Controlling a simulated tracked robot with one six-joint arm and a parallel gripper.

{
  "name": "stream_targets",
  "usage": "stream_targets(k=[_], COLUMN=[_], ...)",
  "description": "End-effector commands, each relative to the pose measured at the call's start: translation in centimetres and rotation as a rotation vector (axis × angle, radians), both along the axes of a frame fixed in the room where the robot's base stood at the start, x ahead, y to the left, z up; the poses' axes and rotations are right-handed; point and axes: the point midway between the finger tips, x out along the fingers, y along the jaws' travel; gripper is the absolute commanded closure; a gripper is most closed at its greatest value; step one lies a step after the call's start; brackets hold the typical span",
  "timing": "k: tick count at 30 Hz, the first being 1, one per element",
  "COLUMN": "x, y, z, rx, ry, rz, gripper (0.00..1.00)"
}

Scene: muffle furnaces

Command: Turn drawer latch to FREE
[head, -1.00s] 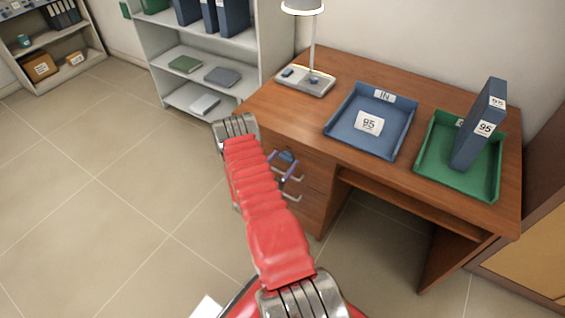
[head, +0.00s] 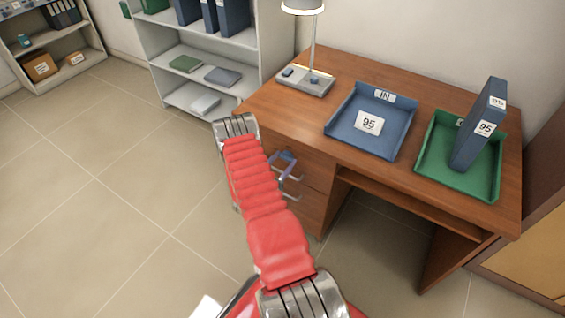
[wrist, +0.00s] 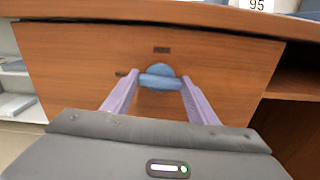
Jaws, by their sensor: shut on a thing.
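The drawer latch (wrist: 160,80) is a blue round knob with a crossbar on the front of the brown top drawer (wrist: 70,60). In the wrist view its bar lies about level, between the purple fingers of my gripper (wrist: 158,88), which are shut on its two ends. Small dark labels sit above the latch and to its left; I cannot read them. In the head view my gripper (head: 283,163) is at the desk's left drawer front, and the latch is mostly hidden by the fingers.
The desk (head: 300,110) carries a lamp (head: 312,50), a blue IN tray (head: 345,140) and a green tray (head: 440,180) with a blue binder (head: 478,125) standing in it. Drawer handles (head: 290,196) stick out below my gripper. The floor to the left is clear.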

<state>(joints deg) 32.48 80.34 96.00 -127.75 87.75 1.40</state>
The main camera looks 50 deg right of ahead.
Motion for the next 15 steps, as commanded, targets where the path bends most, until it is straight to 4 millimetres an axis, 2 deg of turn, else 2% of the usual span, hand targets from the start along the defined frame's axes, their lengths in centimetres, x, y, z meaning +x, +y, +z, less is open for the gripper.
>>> stream_targets(k=[15], x=[-0.18], y=[-0.11], z=[-0.02], rx=[0.037], ry=[-0.393], rz=[-0.001], gripper=[0.69])
